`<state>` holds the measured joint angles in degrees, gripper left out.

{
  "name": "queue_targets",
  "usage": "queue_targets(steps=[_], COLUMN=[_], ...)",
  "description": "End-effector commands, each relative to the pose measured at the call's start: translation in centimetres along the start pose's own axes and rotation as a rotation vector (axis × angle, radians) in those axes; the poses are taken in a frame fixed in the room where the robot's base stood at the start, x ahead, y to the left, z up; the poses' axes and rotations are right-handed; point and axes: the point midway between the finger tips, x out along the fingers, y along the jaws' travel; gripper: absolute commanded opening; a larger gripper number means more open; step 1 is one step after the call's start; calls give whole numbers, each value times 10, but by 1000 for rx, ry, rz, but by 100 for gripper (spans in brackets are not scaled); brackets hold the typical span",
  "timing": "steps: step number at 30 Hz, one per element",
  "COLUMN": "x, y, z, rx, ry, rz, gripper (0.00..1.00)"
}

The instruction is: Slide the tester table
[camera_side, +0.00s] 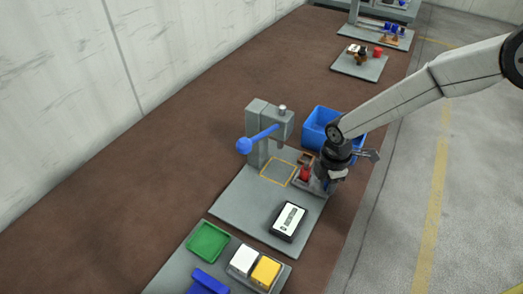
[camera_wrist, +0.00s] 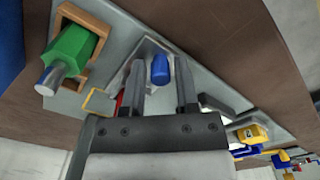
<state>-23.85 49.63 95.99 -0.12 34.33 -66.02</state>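The grey tester base plate (camera_side: 237,200) carries an upright press with a blue-knobbed lever (camera_side: 245,146). An orange square outline (camera_side: 278,172) marks the plate below the press. The tester table appears to be the small grey sliding piece (camera_side: 307,186) at the plate's right edge, with a red part (camera_side: 305,174) by it. My gripper (camera_side: 325,185) is low over this piece and hides much of it. In the wrist view my gripper (camera_wrist: 160,72) has its fingers apart, with a blue upright knob (camera_wrist: 160,69) between them. Small gaps show on both sides; contact is unclear.
A blue bin (camera_side: 318,127) stands behind my gripper. A black device with a white face (camera_side: 289,221) lies at the plate's front. A green jack (camera_wrist: 70,50) sits in a wooden holder in the wrist view. A green tray (camera_side: 208,242) and white and yellow blocks are nearer.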

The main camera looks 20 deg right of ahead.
Motion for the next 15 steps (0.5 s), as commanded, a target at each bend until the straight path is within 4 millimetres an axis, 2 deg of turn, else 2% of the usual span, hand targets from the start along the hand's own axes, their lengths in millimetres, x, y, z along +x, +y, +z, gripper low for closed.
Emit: queue_targets(steps=[1, 3, 15], x=[0, 0, 0], y=[0, 0, 0], z=[0, 0, 0], rx=[0, 0, 0], ry=[0, 0, 0], rz=[0, 0, 0], gripper=[19, 0, 0])
